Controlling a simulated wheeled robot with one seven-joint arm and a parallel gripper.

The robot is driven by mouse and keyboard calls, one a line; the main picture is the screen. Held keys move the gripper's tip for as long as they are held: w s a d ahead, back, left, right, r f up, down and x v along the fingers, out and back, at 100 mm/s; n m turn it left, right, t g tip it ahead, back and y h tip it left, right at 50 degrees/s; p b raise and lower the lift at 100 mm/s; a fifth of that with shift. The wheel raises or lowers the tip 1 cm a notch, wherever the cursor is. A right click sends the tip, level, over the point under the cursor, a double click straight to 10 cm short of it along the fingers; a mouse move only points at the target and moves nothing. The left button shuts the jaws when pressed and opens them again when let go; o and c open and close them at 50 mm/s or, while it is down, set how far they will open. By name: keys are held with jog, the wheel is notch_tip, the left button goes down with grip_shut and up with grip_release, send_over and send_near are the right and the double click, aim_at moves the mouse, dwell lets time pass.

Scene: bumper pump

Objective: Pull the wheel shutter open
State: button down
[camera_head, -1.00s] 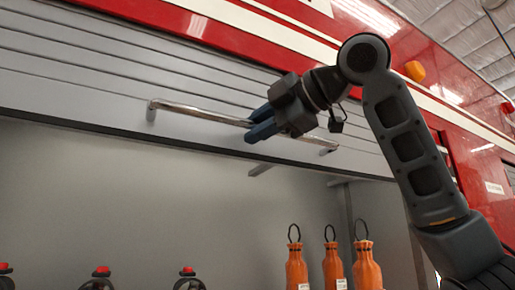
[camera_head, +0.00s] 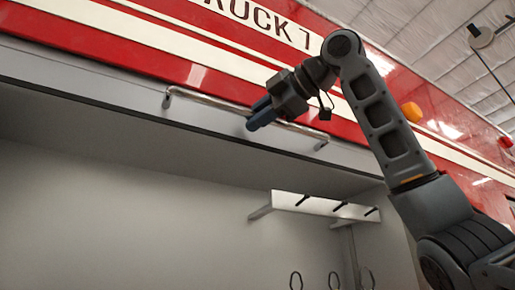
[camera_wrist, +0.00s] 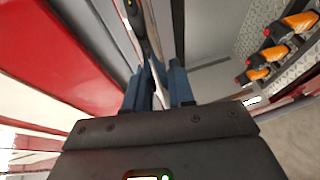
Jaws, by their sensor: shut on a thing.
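The wheel shutter (camera_head: 80,92) is a grey slatted panel, and only its lowest strip shows below the red truck body. Its metal handle bar (camera_head: 205,100) runs along that strip. My gripper (camera_head: 258,115) is at the middle of the bar with its blue fingers shut on it. In the wrist view the blue fingers of my gripper (camera_wrist: 160,85) stand close on either side of the thin bar. The part of the bar between the fingers is hidden in the head view.
Below the shutter is an open grey compartment (camera_head: 150,215) with a white bracket shelf (camera_head: 320,206) on its back wall. Orange bottles (camera_wrist: 258,73) show in the wrist view. An orange lamp (camera_head: 411,112) sits on the truck side at right.

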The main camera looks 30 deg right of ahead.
jog(key=c, duration=1.1)
grip_release()
jog(key=shift+o, duration=0.2)
jog(key=shift+s, duration=0.1)
jog(key=b+v, duration=0.2)
jog(key=v, duration=0.5)
jog(key=shift+s+d, duration=0.15)
jog(key=shift+s, duration=0.1)
